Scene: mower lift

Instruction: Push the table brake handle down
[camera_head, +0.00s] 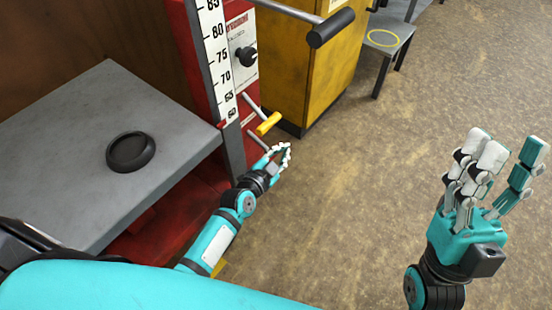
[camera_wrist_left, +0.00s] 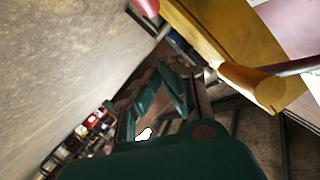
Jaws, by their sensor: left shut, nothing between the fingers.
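A lever with a yellow grip (camera_head: 268,123) sticks out of the red lift column (camera_head: 236,65), low beside the scale. I take it as the table brake handle. My left gripper (camera_head: 284,150) is shut and empty, just below and slightly right of the yellow grip. In the left wrist view a large yellow grip (camera_wrist_left: 258,88) on a metal rod is close, to the right of the left gripper's fingers (camera_wrist_left: 178,75); contact cannot be told. My right gripper (camera_head: 506,150) is open and empty, raised over the floor at the right.
A grey lift table (camera_head: 75,110) with a round black pad (camera_head: 131,151) is at the left. A bar with a black grip (camera_head: 330,27) juts out above the yellow grip. A yellow cabinet (camera_head: 285,75) and a grey stool (camera_head: 388,38) stand behind. The floor (camera_head: 430,110) is clear.

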